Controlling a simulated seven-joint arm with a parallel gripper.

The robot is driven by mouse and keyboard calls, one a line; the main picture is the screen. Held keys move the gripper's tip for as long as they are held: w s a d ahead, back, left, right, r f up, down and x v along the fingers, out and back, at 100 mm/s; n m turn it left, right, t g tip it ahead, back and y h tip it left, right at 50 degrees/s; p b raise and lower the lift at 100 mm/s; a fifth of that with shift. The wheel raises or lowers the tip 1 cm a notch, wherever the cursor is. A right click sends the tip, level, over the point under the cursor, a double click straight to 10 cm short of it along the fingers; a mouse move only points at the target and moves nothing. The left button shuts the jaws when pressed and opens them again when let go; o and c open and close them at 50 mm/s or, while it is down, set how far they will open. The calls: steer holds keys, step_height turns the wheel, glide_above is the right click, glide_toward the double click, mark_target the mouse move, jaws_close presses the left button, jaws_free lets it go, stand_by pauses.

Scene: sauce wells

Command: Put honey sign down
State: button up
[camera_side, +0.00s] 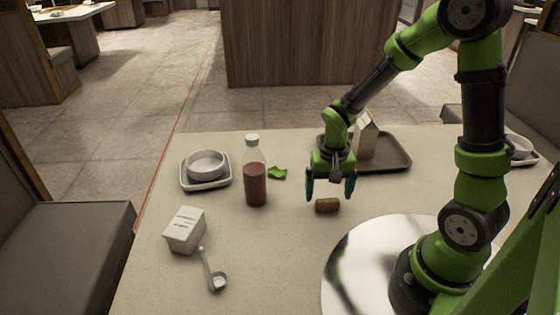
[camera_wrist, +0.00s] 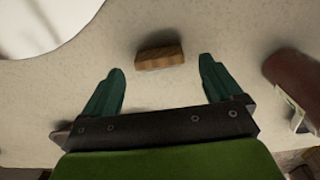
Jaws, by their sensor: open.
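My gripper (camera_side: 330,190) is open and empty, pointing down above the table. A small brown, wood-like piece (camera_side: 327,205) lies on the table just below and in front of the fingertips. In the wrist view this piece (camera_wrist: 160,57) lies just beyond the gap between the two open fingers (camera_wrist: 161,70), and no finger touches it. No lettering shows on it, so I cannot tell whether it is the honey sign.
A bottle of red sauce (camera_side: 255,185) stands left of my gripper, with a green scrap (camera_side: 278,173) beside it. A dish on a tray (camera_side: 205,165) is farther left. A spoon (camera_side: 215,278) lies in front. A brown tray (camera_side: 398,158) with a white carton-like thing (camera_side: 365,137) is behind.

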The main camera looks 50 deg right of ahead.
steer(key=s+a+r+n+t+y, duration=0.1)
steer(key=s+a+r+n+t, duration=0.1)
steer(key=r, duration=0.8)
steer(key=s+a+r+n+t+y, duration=0.1)
steer(key=s+a+r+n+t, duration=0.2)
steer(key=r, duration=0.7)
steer(key=s+a+t, duration=0.1)
steer(key=a+t, duration=0.1)
steer(key=a, duration=0.1)
steer(key=shift+a+r, duration=0.15)
steer(key=shift+r, duration=0.25)
